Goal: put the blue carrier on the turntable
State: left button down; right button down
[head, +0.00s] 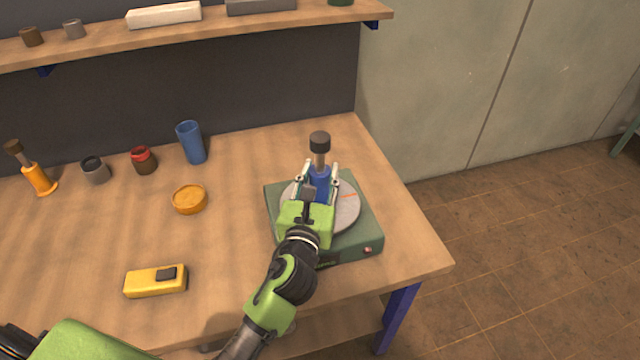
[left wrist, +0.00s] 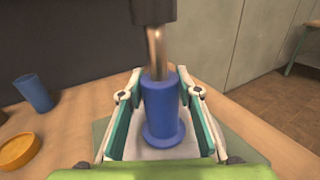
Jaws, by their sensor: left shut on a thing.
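The blue carrier (head: 320,183) is a blue cylinder with a flanged foot, a metal stem and a black knob on top. It stands upright over the grey disc of the turntable (head: 347,212), which sits on a green box at the table's right end. My left gripper (head: 320,180) is shut on the carrier, with a finger on either side. In the left wrist view the carrier (left wrist: 162,110) is between the fingers, its foot low against the grey disc. I cannot tell whether the foot touches the disc. My right gripper is not in view.
An orange carrier (head: 38,179), a grey jar (head: 95,171), a red-rimmed jar (head: 143,160), a blue cup (head: 191,143) and an orange dish (head: 189,199) stand left of the turntable. A yellow device (head: 155,281) lies near the front. A shelf (head: 200,37) runs above.

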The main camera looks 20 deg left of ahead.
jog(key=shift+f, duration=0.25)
pick_arm(q)
jog(key=shift+f, duration=0.15)
jog(key=c, duration=1.5)
grip_release()
jog(key=shift+f, duration=0.15)
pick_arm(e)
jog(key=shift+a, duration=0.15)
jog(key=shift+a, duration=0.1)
pick_arm(q)
jog(key=shift+r, duration=0.2)
jog(key=s+d+b, duration=0.1)
jog(key=s+b, duration=0.1)
jog(key=s, duration=1)
jog(key=shift+d, duration=0.25)
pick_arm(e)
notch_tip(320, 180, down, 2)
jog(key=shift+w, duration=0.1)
